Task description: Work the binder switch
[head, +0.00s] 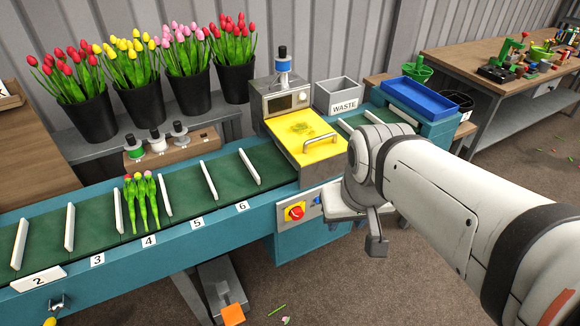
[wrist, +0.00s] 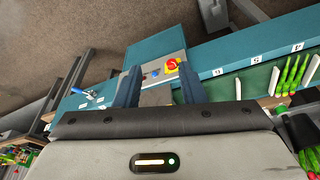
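The binder is the teal machine with a yellow cover (head: 305,135) and a bar handle. On its front panel is a red rotary switch (head: 295,213) on a yellow plate, with a small blue button (head: 317,201) beside it. In the wrist view the red switch (wrist: 171,66) shows just beyond my fingertips, toward the right one, and the blue button (wrist: 155,72) is between them. My gripper (wrist: 158,88) is open and empty, apart from the panel as far as I can tell. In the head view my gripper (head: 362,222) is right of the panel, partly hidden by my wrist.
A green belt (head: 185,187) with white dividers runs left; three tulips (head: 141,200) lie near slot 4. Buckets of tulips (head: 143,104) stand behind. A waste bin (head: 338,96) and blue tray (head: 418,96) are right. An orange piece (head: 233,314) is below. Floor before the panel is open.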

